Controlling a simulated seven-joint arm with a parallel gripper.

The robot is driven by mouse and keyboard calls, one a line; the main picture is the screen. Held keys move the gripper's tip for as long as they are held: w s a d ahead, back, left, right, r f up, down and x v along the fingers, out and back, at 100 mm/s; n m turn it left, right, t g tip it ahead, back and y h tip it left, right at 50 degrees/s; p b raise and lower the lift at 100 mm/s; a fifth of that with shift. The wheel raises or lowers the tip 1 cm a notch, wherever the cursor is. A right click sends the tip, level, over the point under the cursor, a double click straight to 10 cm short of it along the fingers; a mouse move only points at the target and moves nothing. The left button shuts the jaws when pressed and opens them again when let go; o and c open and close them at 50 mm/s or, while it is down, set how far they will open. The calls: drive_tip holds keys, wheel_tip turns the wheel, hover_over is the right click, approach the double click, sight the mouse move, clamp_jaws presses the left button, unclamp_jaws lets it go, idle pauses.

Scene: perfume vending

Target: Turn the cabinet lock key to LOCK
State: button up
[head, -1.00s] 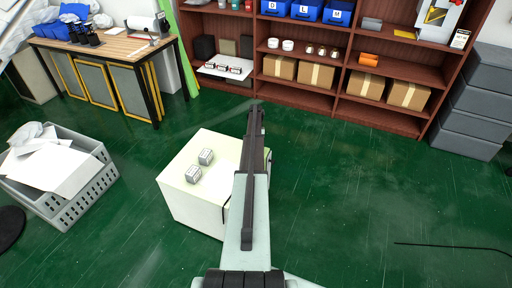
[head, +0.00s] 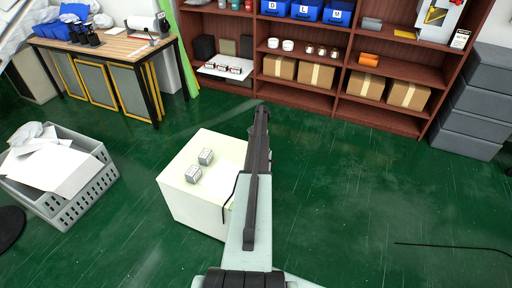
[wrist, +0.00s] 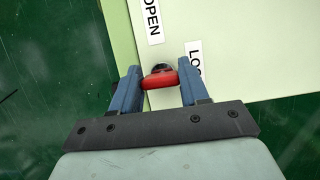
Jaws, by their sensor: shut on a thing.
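The cabinet (head: 212,186) is a pale cream box on the green floor in the head view. In the wrist view its face shows an OPEN label (wrist: 151,20) and a LOCK label (wrist: 194,60), the latter partly hidden by my right finger. A red key (wrist: 160,80) with a dark lock behind it sits between the labels. My gripper (wrist: 158,88) has its two blue fingers on either side of the red key and is shut on it. In the head view my arm hides the gripper's fingers and the key.
Two small grey boxes (head: 199,165) stand on top of the cabinet. A grey crate (head: 75,205) with white sheets is at the left. A brown shelf (head: 290,95) runs along the back.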

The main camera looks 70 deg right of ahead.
drive_tip(key=shift+d, duration=0.1)
drive_tip(key=o, duration=1.1)
drive_tip(key=shift+c, duration=0.2)
drive_tip(key=shift+r, duration=0.1)
drive_tip(key=v, duration=1.3)
drive_tip(key=shift+r, duration=0.25)
drive_tip(key=shift+d, duration=0.1)
